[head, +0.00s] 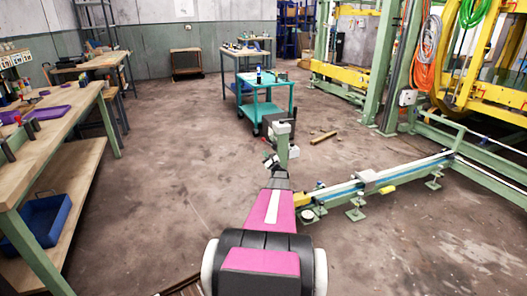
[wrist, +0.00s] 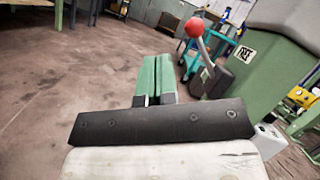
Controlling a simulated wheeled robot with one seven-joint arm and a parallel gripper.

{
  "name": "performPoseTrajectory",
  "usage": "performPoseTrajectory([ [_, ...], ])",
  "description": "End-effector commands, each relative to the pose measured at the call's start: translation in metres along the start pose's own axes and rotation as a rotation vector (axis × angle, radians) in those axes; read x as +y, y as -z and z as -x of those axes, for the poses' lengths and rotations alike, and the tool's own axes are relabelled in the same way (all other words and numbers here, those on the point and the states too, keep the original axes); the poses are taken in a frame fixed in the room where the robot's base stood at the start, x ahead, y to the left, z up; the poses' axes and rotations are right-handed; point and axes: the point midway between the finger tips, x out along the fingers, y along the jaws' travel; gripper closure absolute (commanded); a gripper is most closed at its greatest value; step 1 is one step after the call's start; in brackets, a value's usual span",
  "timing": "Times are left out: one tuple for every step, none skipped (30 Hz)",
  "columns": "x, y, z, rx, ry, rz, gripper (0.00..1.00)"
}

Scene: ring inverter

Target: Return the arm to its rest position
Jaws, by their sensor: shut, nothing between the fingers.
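My gripper (wrist: 157,62) shows in the wrist view as two green fingers side by side and touching, with nothing between them. They point ahead over bare floor. In the head view my pink and grey arm reaches forward from the bottom middle; its far end is small there, and the fingers are hard to make out. In the wrist view a lever with a red ball knob (wrist: 194,27) stands just right of the fingers, apart from them.
A teal cart (head: 266,108) stands ahead. A low green rail (head: 385,182) runs across the floor to the right, towards green and yellow machinery. A wooden workbench (head: 82,110) lines the left. A wooden piece (head: 323,137) lies on the floor. The floor left of my arm is clear.

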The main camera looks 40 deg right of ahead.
Motion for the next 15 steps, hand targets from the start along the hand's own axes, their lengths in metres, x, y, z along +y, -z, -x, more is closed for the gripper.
performPoseTrajectory([
  [0.0014, -0.0008, 0.0064, 0.001, 0.000, 0.000, 1.00],
  [0.0020, -0.0006, 0.0088, 0.002, 0.000, -0.001, 1.00],
  [0.0026, -0.0004, 0.0113, 0.002, 0.000, -0.001, 1.00],
  [0.0030, -0.0002, 0.0128, 0.002, 0.000, -0.001, 1.00],
  [0.0032, -0.0001, 0.0138, 0.002, 0.000, -0.001, 1.00],
  [0.0035, 0.0002, 0.0146, 0.002, 0.000, -0.001, 1.00],
  [0.0035, 0.0003, 0.0149, 0.002, 0.000, -0.001, 1.00],
  [0.0036, 0.0005, 0.0150, 0.002, 0.000, -0.001, 1.00],
  [0.0035, 0.0006, 0.0149, 0.002, 0.001, -0.001, 1.00],
  [0.0035, 0.0007, 0.0149, 0.002, 0.001, -0.001, 1.00],
  [0.0035, 0.0007, 0.0149, 0.002, 0.001, -0.001, 1.00],
  [0.0035, 0.0008, 0.0149, 0.002, 0.001, -0.001, 1.00],
  [0.0035, 0.0008, 0.0149, 0.002, 0.001, -0.001, 1.00],
  [0.0035, 0.0008, 0.0149, 0.003, 0.001, -0.001, 1.00],
  [0.0035, 0.0009, 0.0149, 0.003, 0.001, -0.002, 1.00],
])
